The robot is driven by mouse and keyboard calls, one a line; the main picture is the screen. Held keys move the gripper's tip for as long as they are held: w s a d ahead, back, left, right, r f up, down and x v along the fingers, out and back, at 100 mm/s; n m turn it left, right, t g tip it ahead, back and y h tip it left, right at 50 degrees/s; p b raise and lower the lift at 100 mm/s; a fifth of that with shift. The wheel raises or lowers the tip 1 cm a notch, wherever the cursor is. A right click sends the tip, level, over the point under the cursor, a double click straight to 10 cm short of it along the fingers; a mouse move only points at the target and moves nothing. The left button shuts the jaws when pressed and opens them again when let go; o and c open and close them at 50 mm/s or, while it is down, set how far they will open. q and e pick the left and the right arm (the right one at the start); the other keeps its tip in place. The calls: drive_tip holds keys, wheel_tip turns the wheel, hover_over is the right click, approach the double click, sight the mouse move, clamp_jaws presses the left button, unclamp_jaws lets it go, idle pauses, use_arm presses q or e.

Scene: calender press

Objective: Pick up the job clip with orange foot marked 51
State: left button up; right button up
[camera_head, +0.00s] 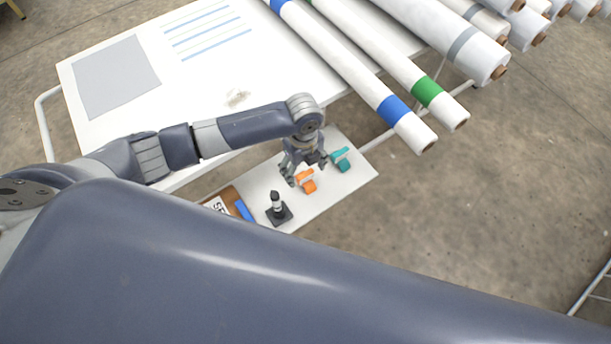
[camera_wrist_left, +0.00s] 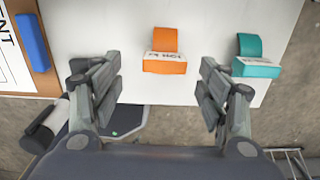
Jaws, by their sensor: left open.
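The orange job clip (camera_head: 306,182) lies on the small white shelf. In the left wrist view the orange clip (camera_wrist_left: 164,42) has a white label on its front edge, whose print is too small to read surely. My left gripper (camera_head: 305,173) is open above the shelf, close to the orange clip. In the wrist view its fingers (camera_wrist_left: 161,80) stand apart, with the clip ahead and between their lines, not held. A teal clip (camera_head: 341,158) lies to the right; it also shows in the wrist view (camera_wrist_left: 262,48), beyond the right finger. My right gripper is not in view.
A black stand-like object (camera_head: 278,210) is on the shelf (camera_head: 352,180), left of the orange clip. A brown clipboard (camera_wrist_left: 45,82) with paper and a blue piece (camera_wrist_left: 33,42) lies at the left. White rolls (camera_head: 375,85) cross above the large white table (camera_head: 110,125).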

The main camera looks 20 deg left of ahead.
sight(305, 174)
use_arm(q)
drive_tip(key=shift+w+d+f, duration=0.1)
drive_tip(key=shift+w+f, duration=0.05)
drive_tip(key=shift+f, duration=1)
drive_tip(key=shift+w+d+f, duration=0.1)
drive_tip(key=shift+f, duration=1.05)
drive_tip(key=c, duration=1)
